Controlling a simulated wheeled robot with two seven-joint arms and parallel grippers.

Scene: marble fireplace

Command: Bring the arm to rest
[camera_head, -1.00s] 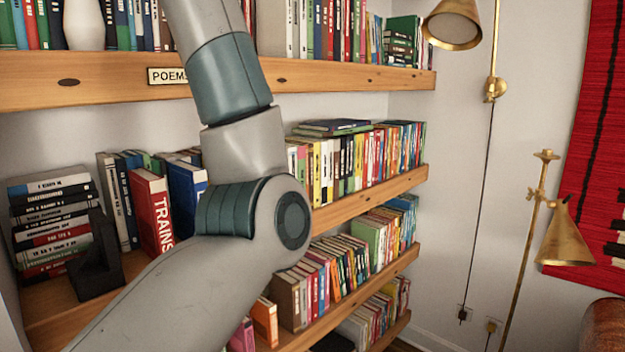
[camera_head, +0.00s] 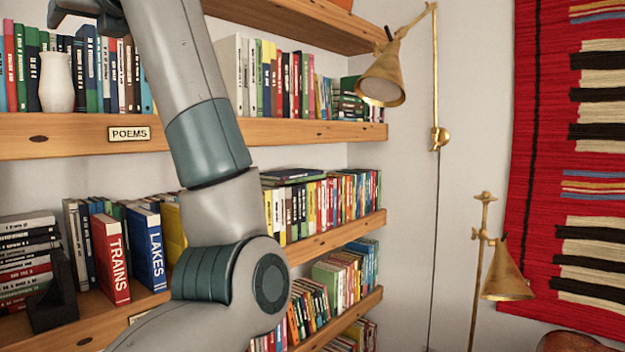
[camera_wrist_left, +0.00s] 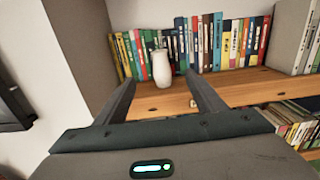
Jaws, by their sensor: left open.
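My left arm rises through the middle of the head view and bends back at the top left. My left gripper (camera_head: 60,14) shows dark at the top left edge, partly cut off, above the upper shelf's books. In the left wrist view its two fingers (camera_wrist_left: 161,84) are spread apart with nothing between them. Beyond the fingers, a white vase (camera_wrist_left: 161,68) stands upright on the shelf, and it also shows in the head view (camera_head: 57,84). My right gripper is in neither view.
Wooden shelves (camera_head: 75,136) with several books fill the left and middle. A red TRAINS book (camera_head: 112,258) and a blue LAKES book (camera_head: 147,248) stand beside a dark bookend (camera_head: 55,300). Brass lamps (camera_head: 384,80) (camera_head: 505,274) and a red wall hanging (camera_head: 535,130) are at the right.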

